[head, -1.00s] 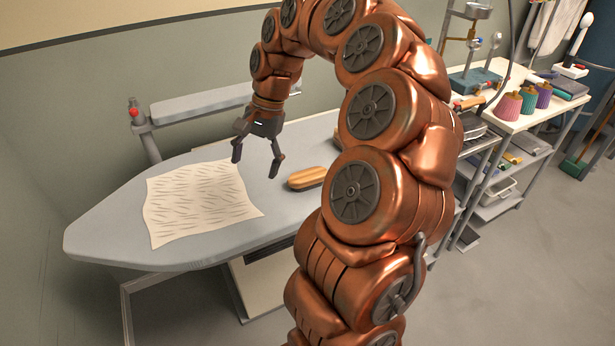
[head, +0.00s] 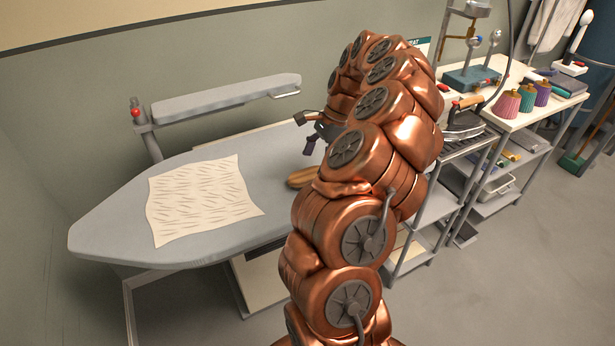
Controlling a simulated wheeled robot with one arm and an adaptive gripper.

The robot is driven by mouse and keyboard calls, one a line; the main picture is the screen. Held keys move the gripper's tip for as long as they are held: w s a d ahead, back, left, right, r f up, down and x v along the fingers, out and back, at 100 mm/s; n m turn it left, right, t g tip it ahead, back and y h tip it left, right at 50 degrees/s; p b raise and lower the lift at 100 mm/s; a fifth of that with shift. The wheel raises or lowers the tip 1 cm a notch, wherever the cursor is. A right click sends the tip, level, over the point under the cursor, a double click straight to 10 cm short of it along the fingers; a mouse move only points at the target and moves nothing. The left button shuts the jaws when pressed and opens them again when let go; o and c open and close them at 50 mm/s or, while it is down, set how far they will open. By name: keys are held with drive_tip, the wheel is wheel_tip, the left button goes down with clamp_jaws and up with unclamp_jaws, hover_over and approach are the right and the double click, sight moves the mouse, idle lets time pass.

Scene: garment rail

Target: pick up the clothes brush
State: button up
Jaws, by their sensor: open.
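The clothes brush (head: 301,178), with a light wooden back, lies on the grey ironing board (head: 120,218). My own arm hides its right part. My gripper (head: 304,133) is above and just beyond the brush, partly hidden behind my arm. Its dark fingers are apart, and I see nothing between them.
A cream patterned cloth (head: 200,198) lies on the left of the board. A padded sleeve arm (head: 225,97) stands behind it. To the right, a shelf holds an iron (head: 462,120), and a white table carries thread cones (head: 507,104). The board between cloth and brush is clear.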

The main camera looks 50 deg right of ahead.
sight(308, 173)
drive_tip(key=p+x, duration=0.1)
drive_tip(key=x, duration=0.1)
drive_tip(key=p+x, duration=0.1)
drive_tip(key=x, duration=0.1)
drive_tip(key=shift+w+a, duration=0.25)
drive_tip(key=shift+f, duration=0.45)
drive_tip(key=shift+c, duration=0.3)
drive_tip(key=c, duration=1.2)
drive_tip(key=shift+r, duration=0.1)
drive_tip(key=shift+c, duration=0.2)
drive_tip(key=shift+r+b, duration=0.85)
drive_tip(key=shift+r, duration=0.8)
drive_tip(key=s+a+r+b, duration=0.1)
drive_tip(key=s+b, duration=0.4)
drive_tip(key=s, duration=1)
drive_tip(key=shift+s+a+r, duration=0.3)
drive_tip(key=shift+s+a, duration=0.05)
drive_tip(key=shift+a, duration=0.55)
